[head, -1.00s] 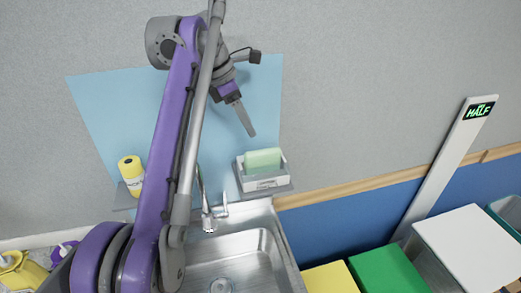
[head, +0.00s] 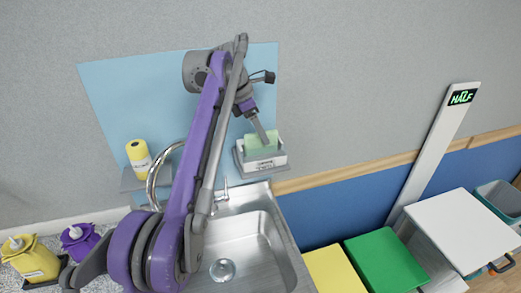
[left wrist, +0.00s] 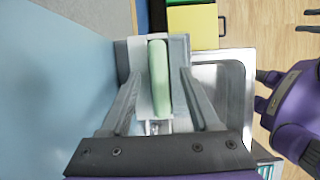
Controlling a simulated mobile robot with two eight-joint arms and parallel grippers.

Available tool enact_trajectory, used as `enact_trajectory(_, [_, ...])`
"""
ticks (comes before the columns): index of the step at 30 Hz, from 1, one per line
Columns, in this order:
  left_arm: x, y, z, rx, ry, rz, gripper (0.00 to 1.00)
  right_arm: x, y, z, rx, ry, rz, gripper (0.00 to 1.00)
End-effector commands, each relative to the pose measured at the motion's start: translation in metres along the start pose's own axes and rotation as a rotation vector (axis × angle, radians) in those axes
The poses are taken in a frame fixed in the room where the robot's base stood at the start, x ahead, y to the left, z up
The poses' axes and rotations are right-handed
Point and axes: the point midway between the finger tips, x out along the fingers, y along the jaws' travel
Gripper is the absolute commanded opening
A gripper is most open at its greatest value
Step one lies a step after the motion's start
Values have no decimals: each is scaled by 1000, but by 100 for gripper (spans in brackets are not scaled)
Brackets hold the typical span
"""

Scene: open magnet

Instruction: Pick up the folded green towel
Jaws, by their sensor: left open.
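The folded green towel (head: 254,143) stands upright in a small white holder (head: 262,165) on a grey wall shelf above the sink. In the left wrist view the towel (left wrist: 159,78) shows as a pale green strip between my two fingers. My left gripper (head: 266,143) is open, with its fingers reaching down at the towel in the head view. In the left wrist view the fingers of the left gripper (left wrist: 158,78) lie on either side of the towel with gaps.
A metal sink (head: 240,245) with a curved faucet lies below the shelf. A yellow roll (head: 139,155) stands on another shelf to the left. Yellow (head: 333,270) and green (head: 386,262) lids and a white top (head: 462,228) are at the right.

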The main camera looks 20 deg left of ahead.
Motion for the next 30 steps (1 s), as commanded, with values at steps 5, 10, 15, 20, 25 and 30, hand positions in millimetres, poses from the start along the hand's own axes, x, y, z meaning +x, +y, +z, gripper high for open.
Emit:
enact_trajectory(5, [17, -1, -2, -5, 2, -1, 62, 7, 0, 12, 0, -13, 0, 54])
enact_trajectory(10, [14, -1, -1, -4, 1, 1, 62, 6, 0, 10, 0, -11, 0, 54])
enact_trajectory(15, [15, -1, -1, -4, 1, 0, 62, 6, 0, 10, 0, -11, 0, 54])
enact_trajectory(20, [17, -1, -2, -4, 1, 0, 62, 6, 0, 10, 0, -11, 0, 54])
enact_trajectory(25, [19, -1, -3, -3, 1, 0, 62, 6, 0, 10, 0, -11, 0, 54])
enact_trajectory(30, [19, -1, -3, -3, 1, 0, 32, 6, 0, 10, 0, -11, 0, 54])
